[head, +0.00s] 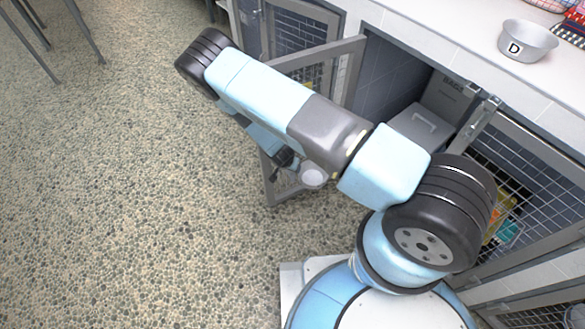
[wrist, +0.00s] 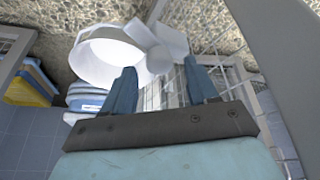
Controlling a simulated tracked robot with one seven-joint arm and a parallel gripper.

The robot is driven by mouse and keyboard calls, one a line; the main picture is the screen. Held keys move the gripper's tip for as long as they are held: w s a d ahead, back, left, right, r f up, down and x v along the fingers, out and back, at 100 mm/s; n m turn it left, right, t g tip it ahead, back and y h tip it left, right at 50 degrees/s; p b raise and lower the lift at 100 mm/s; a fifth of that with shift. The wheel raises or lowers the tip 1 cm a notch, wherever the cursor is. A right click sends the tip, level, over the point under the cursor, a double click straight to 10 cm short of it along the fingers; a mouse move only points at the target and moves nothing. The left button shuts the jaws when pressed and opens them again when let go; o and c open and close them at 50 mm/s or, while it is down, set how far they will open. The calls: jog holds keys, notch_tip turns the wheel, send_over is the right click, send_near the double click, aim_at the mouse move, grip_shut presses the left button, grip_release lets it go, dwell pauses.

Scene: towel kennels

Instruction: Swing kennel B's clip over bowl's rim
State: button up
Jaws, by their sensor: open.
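A pale round bowl (wrist: 92,62) hangs by an open mesh kennel door in the wrist view; part of it shows below my arm in the head view (head: 313,177). A pale grey clip (wrist: 163,42) with broad flat lobes stands at the bowl's right side and overlaps its rim in the picture. I cannot tell whether it grips the rim. My gripper (wrist: 160,75) is open, its two blue fingers apart, pointing at the clip and bowl with nothing held between them. In the head view my arm hides most of the gripper and clip. No letter shows on this kennel.
The mesh door (head: 345,70) stands swung out over the pebbled floor. A grey bin (head: 422,128) sits inside the open kennel. A bowl marked D (head: 527,42) stands on the counter. Folded yellow and blue towels (wrist: 30,85) lie at left.

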jog(key=shift+x, duration=1.15)
jog(key=c, duration=1)
